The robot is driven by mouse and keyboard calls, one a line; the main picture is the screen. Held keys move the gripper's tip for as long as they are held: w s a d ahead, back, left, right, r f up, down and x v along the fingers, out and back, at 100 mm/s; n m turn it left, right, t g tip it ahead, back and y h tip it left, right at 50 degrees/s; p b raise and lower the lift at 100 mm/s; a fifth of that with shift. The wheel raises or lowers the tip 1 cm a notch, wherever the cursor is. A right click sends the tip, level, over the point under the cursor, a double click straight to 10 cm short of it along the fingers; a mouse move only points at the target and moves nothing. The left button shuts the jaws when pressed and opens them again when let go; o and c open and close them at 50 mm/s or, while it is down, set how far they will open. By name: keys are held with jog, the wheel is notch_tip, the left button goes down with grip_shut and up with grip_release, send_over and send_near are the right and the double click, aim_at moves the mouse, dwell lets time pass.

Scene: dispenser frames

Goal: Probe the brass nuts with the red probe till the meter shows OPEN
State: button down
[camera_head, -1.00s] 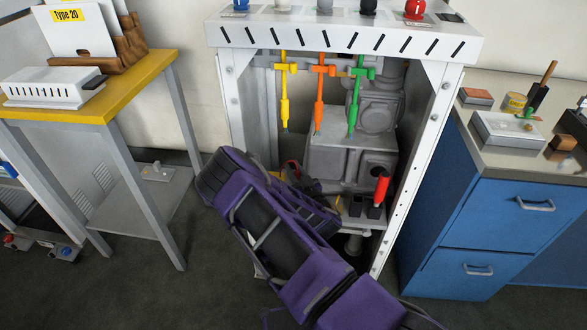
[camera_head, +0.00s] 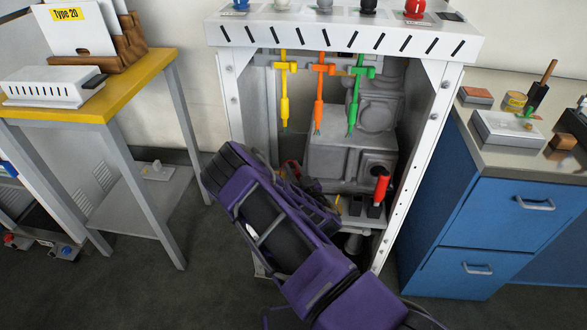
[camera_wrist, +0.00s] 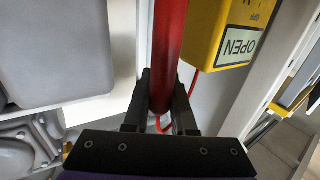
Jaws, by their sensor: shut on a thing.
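In the wrist view my gripper (camera_wrist: 162,98) is shut on the red probe (camera_wrist: 169,40), whose shaft runs up out of the top of the picture. Its tip is out of view. The yellow meter (camera_wrist: 207,35) is close on the right, and its white display reads OPEN, upside down in this view. A red lead hangs below the probe. In the head view my purple arm hides most of the gripper and the held probe. I cannot make out the brass nuts clearly; a small brass-coloured bit (camera_wrist: 68,149) shows at the lower left of the wrist view.
The white frame (camera_head: 408,160) encloses grey machinery (camera_head: 345,150). Yellow (camera_head: 284,95), orange (camera_head: 319,95) and green (camera_head: 355,100) tools hang from its top. A red-handled thing (camera_head: 381,188) stands at its right. A yellow-topped table (camera_head: 140,85) is left, blue drawers (camera_head: 500,200) right.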

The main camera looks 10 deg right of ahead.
jog(key=shift+r+p, duration=1.65)
jog(key=shift+r, duration=0.8)
